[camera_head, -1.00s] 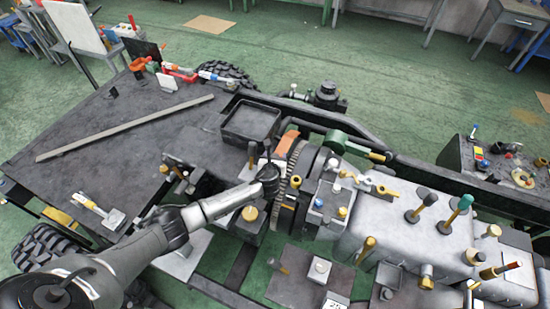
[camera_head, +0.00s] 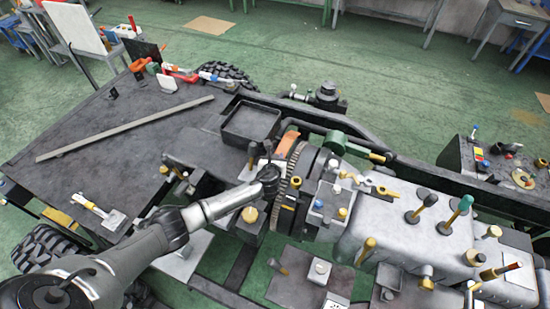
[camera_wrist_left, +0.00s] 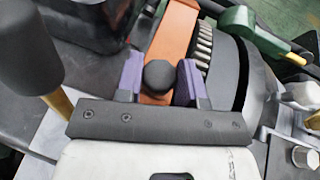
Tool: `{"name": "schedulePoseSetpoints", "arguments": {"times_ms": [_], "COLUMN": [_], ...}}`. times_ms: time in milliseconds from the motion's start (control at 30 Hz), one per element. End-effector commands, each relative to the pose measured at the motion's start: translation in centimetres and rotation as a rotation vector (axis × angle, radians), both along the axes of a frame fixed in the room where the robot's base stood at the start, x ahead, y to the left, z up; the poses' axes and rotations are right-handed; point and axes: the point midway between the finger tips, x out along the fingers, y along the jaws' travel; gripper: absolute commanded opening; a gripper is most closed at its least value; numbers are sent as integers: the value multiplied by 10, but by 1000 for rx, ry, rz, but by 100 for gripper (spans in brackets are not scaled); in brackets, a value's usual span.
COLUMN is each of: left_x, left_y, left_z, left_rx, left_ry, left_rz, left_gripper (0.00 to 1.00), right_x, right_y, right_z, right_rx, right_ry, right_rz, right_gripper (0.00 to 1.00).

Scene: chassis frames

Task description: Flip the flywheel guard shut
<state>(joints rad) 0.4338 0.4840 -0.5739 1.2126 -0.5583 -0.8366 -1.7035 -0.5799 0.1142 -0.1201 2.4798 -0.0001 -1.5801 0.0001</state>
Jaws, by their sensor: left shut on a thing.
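The flywheel guard is an orange flap (camera_head: 287,142) beside the toothed flywheel (camera_head: 297,160) in the head view. In the left wrist view the orange guard (camera_wrist_left: 176,38) runs up behind a round black knob (camera_wrist_left: 160,76), with the flywheel teeth (camera_wrist_left: 204,45) showing along its right side. My left gripper (camera_wrist_left: 161,80) has its two purple fingers on either side of this knob and is shut on it. In the head view my left gripper (camera_head: 268,176) is small and dark, and its fingers are hard to make out. My right gripper is not in view.
A black open tray (camera_head: 251,122) lies behind the gripper. A black-headed mallet-like handle (camera_wrist_left: 35,50) stands close on the left in the wrist view. A grey engine block (camera_head: 390,225) with several upright handles fills the right. A long bar (camera_head: 125,128) lies on the left deck.

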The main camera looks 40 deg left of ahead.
Motion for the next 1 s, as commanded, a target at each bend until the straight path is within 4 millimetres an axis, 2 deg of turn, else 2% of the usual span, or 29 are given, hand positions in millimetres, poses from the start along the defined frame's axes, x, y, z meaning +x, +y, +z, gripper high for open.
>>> {"name": "schedulePoseSetpoints", "arguments": {"times_ms": [167, 400, 500, 800, 833, 1000], "left_x": [1, 13, 16, 16, 16, 16], "left_y": [-3, -45, -54, -57, -57, -57], "left_z": [1, 2, 1, 0, 0, 0], "left_rx": [-1, -3, -2, -1, -1, -1], "left_ry": [1, 1, 0, 0, 0, -1], "left_rz": [-1, -2, -1, -4, -4, -4], "left_gripper": [0, 0, 0, 0, 36, 52], "right_x": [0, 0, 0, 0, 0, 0], "right_y": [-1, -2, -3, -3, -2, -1], "right_z": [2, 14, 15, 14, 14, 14], "right_rx": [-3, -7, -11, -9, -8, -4], "right_ry": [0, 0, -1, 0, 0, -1], "right_rz": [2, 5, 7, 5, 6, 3], "right_gripper": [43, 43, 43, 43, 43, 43]}}
